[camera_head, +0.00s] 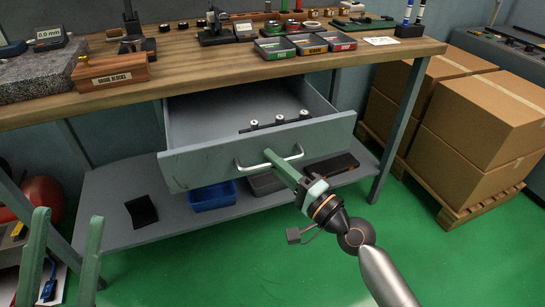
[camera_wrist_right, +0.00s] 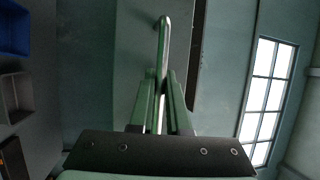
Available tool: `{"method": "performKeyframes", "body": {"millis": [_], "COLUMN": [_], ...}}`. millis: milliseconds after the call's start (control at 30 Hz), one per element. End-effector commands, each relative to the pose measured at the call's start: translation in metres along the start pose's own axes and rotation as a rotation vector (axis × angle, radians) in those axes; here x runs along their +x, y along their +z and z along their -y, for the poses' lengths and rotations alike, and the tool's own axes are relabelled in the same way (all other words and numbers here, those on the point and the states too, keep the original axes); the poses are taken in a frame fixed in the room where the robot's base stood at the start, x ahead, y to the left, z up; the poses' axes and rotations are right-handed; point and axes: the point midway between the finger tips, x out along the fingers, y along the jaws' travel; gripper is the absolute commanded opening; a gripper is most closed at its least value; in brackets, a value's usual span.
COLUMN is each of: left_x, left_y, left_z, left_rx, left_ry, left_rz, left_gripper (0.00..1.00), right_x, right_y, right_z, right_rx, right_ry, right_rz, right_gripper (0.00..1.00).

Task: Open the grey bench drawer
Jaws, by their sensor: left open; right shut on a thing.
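The grey bench drawer (camera_head: 240,155) hangs under the wooden bench top and stands pulled out, with its inside visible. A dark bar with several knobs (camera_head: 275,122) lies in it. The drawer's metal handle (camera_head: 247,166) is on the front face; it also shows in the right wrist view (camera_wrist_right: 164,40). My right gripper (camera_head: 272,157) is shut on the handle, with its green fingers on either side of the bar in the right wrist view (camera_wrist_right: 161,85). My left gripper (camera_head: 66,235) is open and empty at the lower left, apart from the drawer.
A lower shelf (camera_head: 160,215) holds a blue bin (camera_head: 212,196). Cardboard boxes (camera_head: 490,115) stand on a pallet at right. Green floor is clear in front.

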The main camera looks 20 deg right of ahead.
Motion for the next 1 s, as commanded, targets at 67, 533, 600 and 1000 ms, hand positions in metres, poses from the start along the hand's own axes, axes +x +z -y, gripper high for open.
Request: {"method": "performKeyframes", "body": {"millis": [67, 533, 600, 1000], "left_x": [0.0003, 0.0006, 0.0006, 0.0006], "left_y": [-0.0002, 0.0, 0.0001, 0.0003], "left_z": [0.0005, 0.0016, 0.0016, 0.0015], "left_rx": [0.001, 0.002, 0.002, 0.001], "left_ry": [-0.001, -0.007, -0.007, -0.007], "left_rz": [0.0, 0.002, 0.002, 0.003], "left_gripper": [0.5, 0.5, 0.5, 0.5], "right_x": [-0.0026, -0.0048, -0.0047, -0.0046], "right_y": [0.0009, 0.0016, 0.0016, 0.0018], "right_z": [0.0003, 0.0014, 0.0014, 0.0013], "right_rx": [0.0, 0.0, 0.0, 0.0], "right_ry": [0.001, -0.001, -0.001, -0.001], "right_rz": [0.0, -0.001, -0.001, -0.001], "right_gripper": [0.0, 0.0, 0.17, 0.45]}}
